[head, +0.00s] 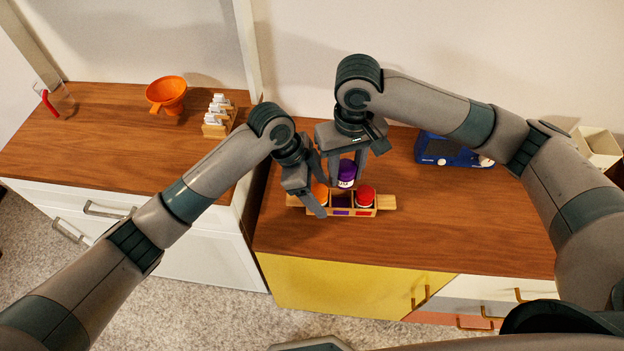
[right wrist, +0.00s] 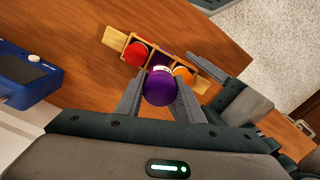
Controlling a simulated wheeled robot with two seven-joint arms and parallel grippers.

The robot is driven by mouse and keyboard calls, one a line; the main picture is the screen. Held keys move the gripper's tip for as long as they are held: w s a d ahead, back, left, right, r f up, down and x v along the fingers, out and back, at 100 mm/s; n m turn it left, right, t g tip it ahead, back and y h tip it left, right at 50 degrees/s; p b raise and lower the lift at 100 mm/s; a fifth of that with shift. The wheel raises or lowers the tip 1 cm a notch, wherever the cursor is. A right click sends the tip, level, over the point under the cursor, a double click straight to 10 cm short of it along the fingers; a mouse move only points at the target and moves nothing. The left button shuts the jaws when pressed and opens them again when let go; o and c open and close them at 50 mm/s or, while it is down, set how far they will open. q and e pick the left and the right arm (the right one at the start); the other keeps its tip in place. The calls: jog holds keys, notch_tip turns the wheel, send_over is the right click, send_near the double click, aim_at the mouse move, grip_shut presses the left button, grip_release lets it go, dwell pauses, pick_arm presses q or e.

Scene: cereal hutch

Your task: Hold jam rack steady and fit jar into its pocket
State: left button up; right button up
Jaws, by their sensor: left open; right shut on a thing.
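The wooden jam rack (head: 385,202) sits on the right-hand counter, with a red-lidded jar (head: 365,196) in its right pocket and an orange-lidded jar (head: 320,192) in its left pocket. The middle pocket (head: 342,201) shows purple and looks empty. My right gripper (head: 347,178) is shut on the purple-lidded jar (head: 346,172), held above and behind the middle pocket. In the right wrist view the purple jar (right wrist: 160,88) is between the fingers, partly covering the rack (right wrist: 115,38). My left gripper (head: 322,200) is open at the rack's left end; whether it touches the rack is unclear.
A blue appliance (head: 440,150) stands at the back right of this counter, with a cream container (head: 597,147) farther right. The counter's front right is clear.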

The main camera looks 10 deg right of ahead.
aim_at(341, 202)
pick_arm(q)
jog(key=shift+x, duration=1.25)
jog(key=c, duration=1.2)
pick_arm(e)
jog(key=shift+m, duration=0.3)
jog(key=m, duration=0.2)
jog(key=f+m, duration=0.1)
jog(key=shift+m, duration=0.4)
jog(key=m, duration=0.4)
jog(key=shift+f, duration=0.4)
jog(key=m, duration=0.4)
jog(key=shift+f+m, duration=0.4)
pick_arm(q)
jog(key=shift+r, duration=0.1)
pick_arm(e)
jog(key=m, duration=0.2)
jog(key=f+m, duration=0.1)
jog(key=m, duration=0.1)
jog(key=shift+m, duration=0.4)
